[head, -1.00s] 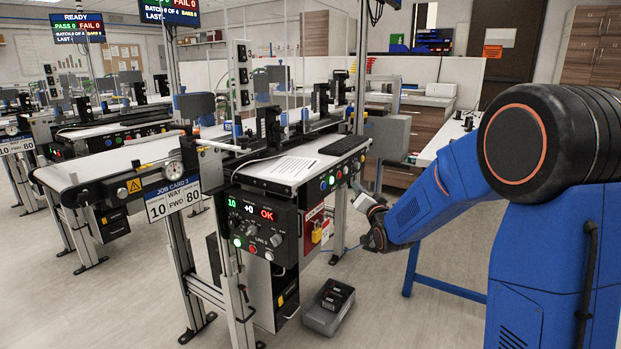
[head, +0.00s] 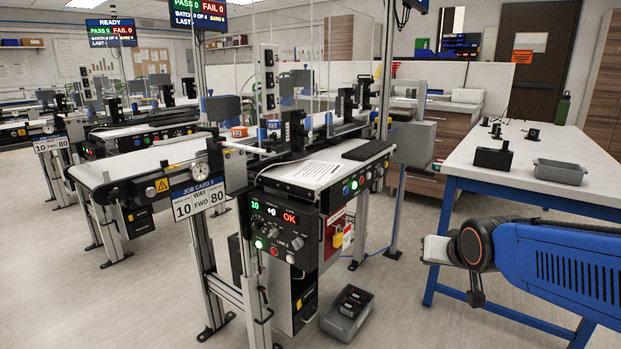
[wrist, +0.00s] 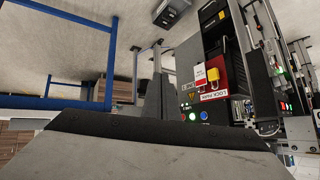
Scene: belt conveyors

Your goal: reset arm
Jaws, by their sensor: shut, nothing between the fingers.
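My arm reaches in from the right edge of the head view as a blue link ending in a black joint with an orange ring. My gripper (head: 432,249) is a small pale grey end left of that joint, in front of the blue-legged bench. It is shut and empty, held in free air, apart from the conveyor. Its fingertips are too small to make out there. In the wrist view, a broad grey plate with a dark edge fills the bottom, and the fingers cannot be told clearly.
A conveyor station with a control panel (head: 282,228) stands left of my gripper; its padlock (wrist: 213,81) shows in the wrist view. A grey bin (head: 347,315) sits on the floor. The bench (head: 525,184) holds a black box (head: 493,159) and grey tray (head: 560,172). Open floor lies between.

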